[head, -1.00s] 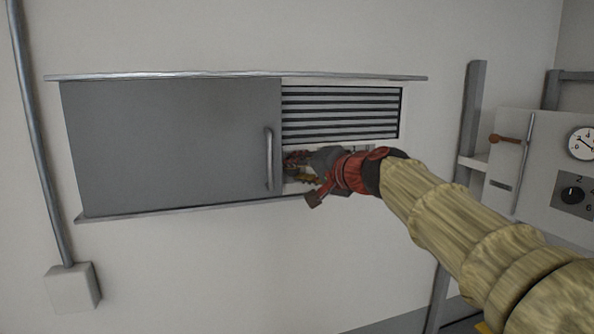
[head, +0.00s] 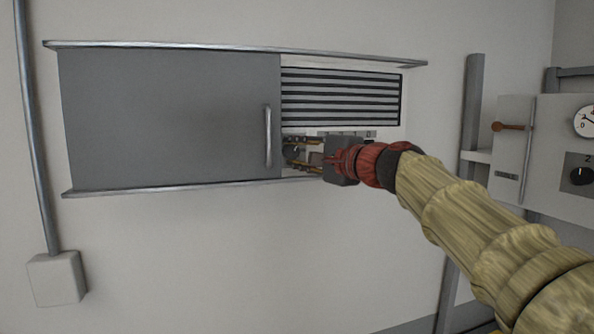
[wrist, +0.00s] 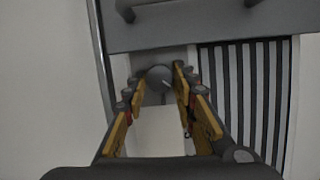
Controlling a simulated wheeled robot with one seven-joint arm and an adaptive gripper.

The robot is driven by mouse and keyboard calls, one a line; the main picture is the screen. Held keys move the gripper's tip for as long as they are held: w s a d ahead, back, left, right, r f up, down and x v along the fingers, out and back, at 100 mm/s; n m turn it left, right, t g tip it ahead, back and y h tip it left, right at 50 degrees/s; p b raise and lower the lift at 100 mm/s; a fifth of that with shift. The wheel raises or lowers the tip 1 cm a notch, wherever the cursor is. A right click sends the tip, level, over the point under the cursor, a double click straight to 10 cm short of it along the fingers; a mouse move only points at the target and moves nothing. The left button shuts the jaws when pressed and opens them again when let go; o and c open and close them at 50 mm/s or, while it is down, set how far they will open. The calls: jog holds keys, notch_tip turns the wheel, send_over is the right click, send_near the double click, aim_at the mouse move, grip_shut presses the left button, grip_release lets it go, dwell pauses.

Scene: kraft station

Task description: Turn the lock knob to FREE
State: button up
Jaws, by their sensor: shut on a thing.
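The lock knob (wrist: 158,76) is a round grey knob with a small light mark, seen at the far end of my fingers in the wrist view. In the head view it is a dark shape (head: 291,154) just right of the grey sliding door, largely hidden by my gripper (head: 296,155). My gripper also shows in the wrist view (wrist: 160,80), with one yellow-padded finger on each side of the knob, shut on it. Where the knob's mark points relative to FREE cannot be read.
The grey door (head: 165,120) with its vertical handle (head: 268,136) is close left of my fingers. A slatted vent (head: 340,98) is above them. A rail (head: 170,187) runs below. A panel with a lever and dial (head: 545,150) stands at right.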

jog(key=m+t+b, duration=0.1)
jog(key=m+b, duration=0.1)
jog(key=b, duration=0.1)
jog(key=f+m+b, duration=0.1)
jog(key=m+b, duration=0.1)
jog(key=m, duration=0.1)
jog(key=shift+f+m+t+b, duration=0.1)
jog(key=shift+m+t+b, duration=0.2)
jog(key=shift+t+b, duration=0.1)
jog(key=m+b, duration=0.2)
jog(key=m+t+b, duration=0.1)
jog(key=m+b, duration=0.1)
jog(key=m, duration=0.1)
jog(key=shift+a+t, duration=0.15)
jog(key=shift+t, duration=0.15)
jog(key=shift+m, duration=0.5)
jog(key=o, duration=0.9)
jog(key=shift+c, duration=0.2)
jog(key=shift+s+r, duration=0.15)
jog(key=shift+r, duration=0.05)
jog(key=shift+s+d, duration=0.2)
jog(key=shift+d, duration=0.05)
jog(key=v, duration=1.1)
jog(key=shift+f, duration=0.3)
jog(key=shift+s, duration=0.15)
